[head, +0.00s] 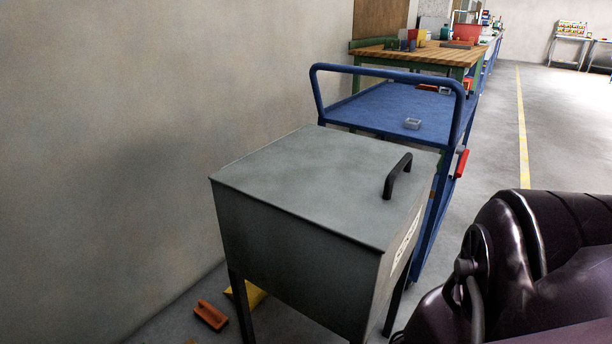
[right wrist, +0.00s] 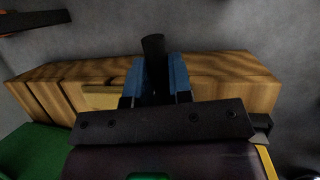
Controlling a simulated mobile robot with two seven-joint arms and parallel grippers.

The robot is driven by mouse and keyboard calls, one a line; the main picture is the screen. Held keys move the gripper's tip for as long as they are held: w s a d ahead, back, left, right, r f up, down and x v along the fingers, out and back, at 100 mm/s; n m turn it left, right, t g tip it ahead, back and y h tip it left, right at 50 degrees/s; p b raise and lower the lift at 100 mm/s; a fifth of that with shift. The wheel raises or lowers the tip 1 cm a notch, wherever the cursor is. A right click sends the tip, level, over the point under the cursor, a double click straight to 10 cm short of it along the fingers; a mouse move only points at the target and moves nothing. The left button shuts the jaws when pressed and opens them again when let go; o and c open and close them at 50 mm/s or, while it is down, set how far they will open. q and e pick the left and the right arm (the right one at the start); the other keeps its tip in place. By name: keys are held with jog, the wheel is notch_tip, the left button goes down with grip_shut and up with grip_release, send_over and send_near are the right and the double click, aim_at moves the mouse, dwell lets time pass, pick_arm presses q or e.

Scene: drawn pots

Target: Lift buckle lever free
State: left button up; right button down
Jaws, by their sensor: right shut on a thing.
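In the right wrist view my right gripper (right wrist: 157,82) has its two blue fingers closed on a dark, rod-like piece (right wrist: 153,46). Its rounded black end sticks up past the fingertips. It may be the buckle lever, but most of it is hidden between the fingers, and no buckle can be made out. A long wooden body (right wrist: 230,92) with dark seams lies behind the fingers. I cannot tell whether the dark piece is attached to it. My left gripper is in neither view, and the head view does not show the right gripper.
In the head view a grey lidded box on legs (head: 300,190) with a black handle (head: 397,176) stands in front of a blue cart (head: 385,108). A wooden-topped bench (head: 425,53) is farther back. An orange object (head: 211,315) lies on the floor. Open floor (head: 500,130) runs along the right.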

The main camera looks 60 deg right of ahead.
jog(key=shift+a+r+h, duration=0.2)
jog(key=shift+r+h, duration=0.1)
jog(key=shift+h, duration=0.2)
jog(key=shift+r+h+p, duration=0.15)
jog(key=shift+h+p, duration=0.15)
jog(key=shift+p, duration=0.1)
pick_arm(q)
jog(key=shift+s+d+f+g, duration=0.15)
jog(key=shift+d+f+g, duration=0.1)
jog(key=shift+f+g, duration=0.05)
pick_arm(e)
jog(key=shift+a+r+h, duration=0.15)
jog(key=shift+r+h, duration=0.05)
jog(key=shift+h, duration=0.4)
jog(key=c, duration=1)
grip_release()
jog(key=shift+c, duration=0.2)
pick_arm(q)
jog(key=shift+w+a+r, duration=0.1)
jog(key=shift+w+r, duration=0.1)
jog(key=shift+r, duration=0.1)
